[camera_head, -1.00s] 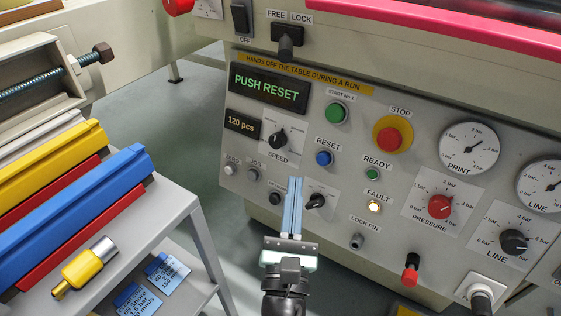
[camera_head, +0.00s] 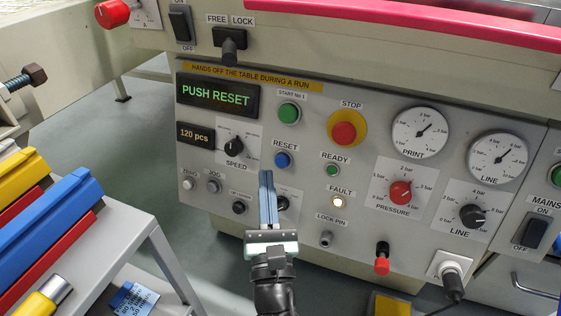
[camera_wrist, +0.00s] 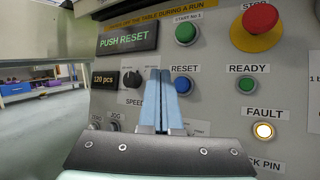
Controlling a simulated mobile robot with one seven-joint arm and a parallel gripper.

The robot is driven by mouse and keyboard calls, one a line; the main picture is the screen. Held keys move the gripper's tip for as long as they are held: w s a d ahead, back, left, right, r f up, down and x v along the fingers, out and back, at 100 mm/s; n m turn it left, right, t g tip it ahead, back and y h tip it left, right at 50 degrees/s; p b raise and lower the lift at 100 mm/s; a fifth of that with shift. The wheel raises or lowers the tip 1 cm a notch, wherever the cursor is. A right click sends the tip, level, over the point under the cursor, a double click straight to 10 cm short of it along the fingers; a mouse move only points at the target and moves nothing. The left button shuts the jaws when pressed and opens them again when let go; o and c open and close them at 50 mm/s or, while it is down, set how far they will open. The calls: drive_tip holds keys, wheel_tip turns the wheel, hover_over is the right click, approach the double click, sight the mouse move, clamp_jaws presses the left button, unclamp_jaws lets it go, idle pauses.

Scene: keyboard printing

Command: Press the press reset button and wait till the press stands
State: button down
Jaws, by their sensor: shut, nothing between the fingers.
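The blue reset button (camera_head: 282,160) sits on the grey control panel under the label RESET. It also shows in the wrist view (camera_wrist: 183,86), just right of my fingertips. The display (camera_head: 217,95) reads PUSH RESET in green. The fault lamp (camera_head: 338,201) glows, while the ready lamp (camera_head: 332,170) looks dark green and unlit. My gripper (camera_head: 267,174) is shut and empty, with its blue fingers pointing at the panel. In the head view its tips appear just below and left of the reset button. Whether they touch the panel I cannot tell.
The red stop button (camera_head: 344,134) on its yellow disc and the green start button (camera_head: 289,113) are above. The speed knob (camera_head: 234,148) is to the left. A grey shelf (camera_head: 128,245) with coloured squeegees stands at the left.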

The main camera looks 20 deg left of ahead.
sight(282, 161)
drive_tip(key=shift+w+f+b, duration=0.25)
drive_tip(key=shift+w+f, duration=0.1)
drive_tip(key=shift+w, duration=0.6)
drive_tip(key=shift+w+f+b, duration=0.25)
drive_tip(key=shift+w+f, duration=0.05)
drive_tip(key=shift+w, duration=0.6)
idle(0.6)
drive_tip(key=shift+w+f+b, duration=0.1)
drive_tip(key=shift+w+b, duration=0.2)
drive_tip(key=shift+w, duration=0.05)
drive_tip(key=shift+w+d+f, duration=0.1)
drive_tip(key=shift+w, duration=0.35)
idle(0.7)
drive_tip(key=shift+s, duration=0.1)
drive_tip(key=shift+s+r, duration=0.2)
drive_tip(key=shift+s, duration=0.55)
